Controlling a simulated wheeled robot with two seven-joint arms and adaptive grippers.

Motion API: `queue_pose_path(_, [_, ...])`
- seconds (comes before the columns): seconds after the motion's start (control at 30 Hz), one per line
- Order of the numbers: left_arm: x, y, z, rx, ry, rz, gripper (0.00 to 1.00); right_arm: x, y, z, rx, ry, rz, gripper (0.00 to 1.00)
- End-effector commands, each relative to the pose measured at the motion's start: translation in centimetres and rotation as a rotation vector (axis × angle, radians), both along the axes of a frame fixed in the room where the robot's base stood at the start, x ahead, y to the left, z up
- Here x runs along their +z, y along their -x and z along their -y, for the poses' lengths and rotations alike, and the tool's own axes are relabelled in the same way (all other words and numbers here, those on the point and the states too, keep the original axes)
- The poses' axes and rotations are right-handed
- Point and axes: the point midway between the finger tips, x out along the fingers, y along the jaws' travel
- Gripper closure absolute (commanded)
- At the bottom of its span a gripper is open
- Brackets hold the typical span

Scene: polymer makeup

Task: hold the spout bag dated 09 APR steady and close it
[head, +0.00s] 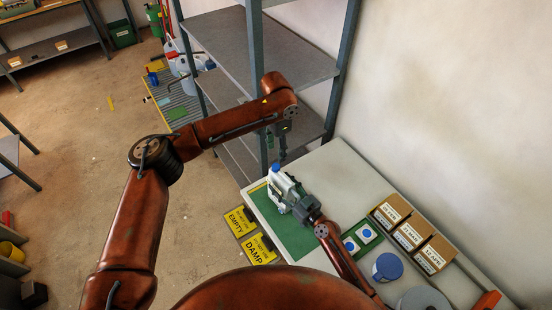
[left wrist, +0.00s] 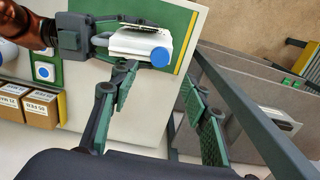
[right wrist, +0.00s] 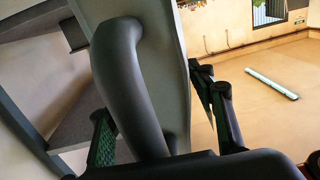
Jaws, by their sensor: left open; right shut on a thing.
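The spout bag (head: 283,187) is white with a blue cap (head: 275,168) at its spout end, over the green mat (head: 292,238). Its date is not readable. My right gripper (head: 297,203) is shut on the bag from the near side; the left wrist view shows the bag (left wrist: 140,40) and the blue cap (left wrist: 160,57). In the right wrist view, a dark curved handle (right wrist: 122,75) and a pale panel fill the space between my fingers. My left gripper (head: 278,143) is open and empty, above and apart from the cap. Whether the cap is tight cannot be told.
A green tray (head: 376,244) with two blue-dotted white squares, labelled cardboard boxes (head: 411,232) and a blue round container (head: 387,267) stand right on the table (head: 336,170). Yellow EMPTY (head: 240,221) and DAMP (head: 259,249) signs are at the left edge. A shelf rack (head: 262,60) stands close behind.

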Motion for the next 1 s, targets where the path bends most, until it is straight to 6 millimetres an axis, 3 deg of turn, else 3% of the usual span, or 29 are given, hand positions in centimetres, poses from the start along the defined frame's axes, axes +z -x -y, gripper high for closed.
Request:
queue_pose_path(0.2, [2.7, 0.0, 0.0, 0.000, 0.001, -0.001, 0.57, 0.0, 0.0, 0.0, 0.000, 0.001, -0.001, 1.00])
queue_pose_path(0.57, [3.3, 0.0, 0.0, 0.000, 0.000, -0.001, 0.57, 0.0, 0.0, 0.0, 0.000, 0.000, 0.000, 1.00])
queue_pose_path(0.6, [3.3, 0.0, 0.0, 0.000, 0.000, -0.001, 0.57, 0.0, 0.0, 0.0, 0.000, 0.000, 0.000, 0.49])
queue_pose_path(0.87, [3.3, 0.0, 0.0, 0.000, 0.001, -0.001, 0.57, 0.0, 0.0, 0.0, 0.000, 0.000, 0.000, 0.31])
queue_pose_path(1.0, [3.2, 0.0, 0.0, 0.000, 0.001, -0.001, 0.57, 0.0, 0.0, 0.0, 0.000, 0.000, 0.000, 0.30])
